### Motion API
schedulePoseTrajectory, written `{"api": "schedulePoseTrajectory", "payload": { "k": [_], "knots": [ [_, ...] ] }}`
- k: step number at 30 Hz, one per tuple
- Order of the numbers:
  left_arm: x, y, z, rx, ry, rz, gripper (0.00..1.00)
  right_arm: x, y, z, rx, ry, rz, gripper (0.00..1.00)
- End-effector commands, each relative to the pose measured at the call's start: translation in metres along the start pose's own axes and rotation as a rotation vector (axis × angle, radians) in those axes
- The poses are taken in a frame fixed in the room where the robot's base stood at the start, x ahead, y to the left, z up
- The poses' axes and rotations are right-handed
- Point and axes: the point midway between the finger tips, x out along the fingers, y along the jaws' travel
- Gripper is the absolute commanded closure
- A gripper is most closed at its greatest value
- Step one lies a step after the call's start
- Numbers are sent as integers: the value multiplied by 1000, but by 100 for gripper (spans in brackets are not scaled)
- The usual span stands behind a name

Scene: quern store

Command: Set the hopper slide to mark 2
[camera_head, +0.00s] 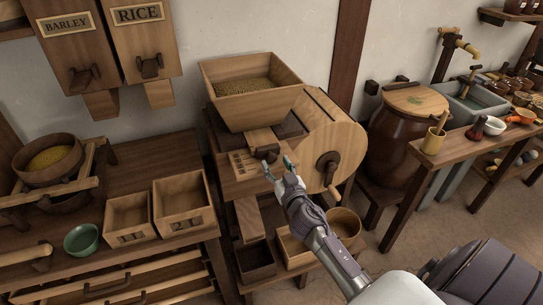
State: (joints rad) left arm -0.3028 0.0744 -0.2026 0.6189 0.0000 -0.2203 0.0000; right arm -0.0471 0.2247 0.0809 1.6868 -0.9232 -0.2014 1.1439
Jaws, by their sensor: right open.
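The wooden hopper (252,107), filled with grain, sits on top of the mill. Below its front is the hopper slide (262,138), a pale wooden piece with a dark end. A plate with small marks (238,163) lies left of it; the marks are too small to read, so I cannot tell the slide's setting. My right gripper (279,162) is open, with its fingertips close to the slide's dark end. I cannot tell whether they touch it. My left gripper is not in view.
A round wooden mill housing (338,130) with a dark crank (327,168) stands just right of my gripper. Open wooden boxes (128,218) and a green bowl (82,239) are on the left bench. A large lidded jar (396,140) stands right of the mill.

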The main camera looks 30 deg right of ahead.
Motion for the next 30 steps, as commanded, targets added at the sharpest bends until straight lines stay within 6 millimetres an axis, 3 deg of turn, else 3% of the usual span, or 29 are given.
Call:
{"api": "schedulePoseTrajectory", "payload": {
  "k": [3,7,19,28,30],
  "knots": [
    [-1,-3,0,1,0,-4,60,20,0,-1,-1,1,0,44],
    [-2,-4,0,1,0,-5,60,33,0,0,0,-1,0,44],
    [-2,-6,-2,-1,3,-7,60,39,0,1,-1,-1,-1,45],
    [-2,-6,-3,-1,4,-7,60,39,0,1,0,-1,-1,95],
    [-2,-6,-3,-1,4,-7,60,39,0,1,0,-1,-1,100]
  ]
}}
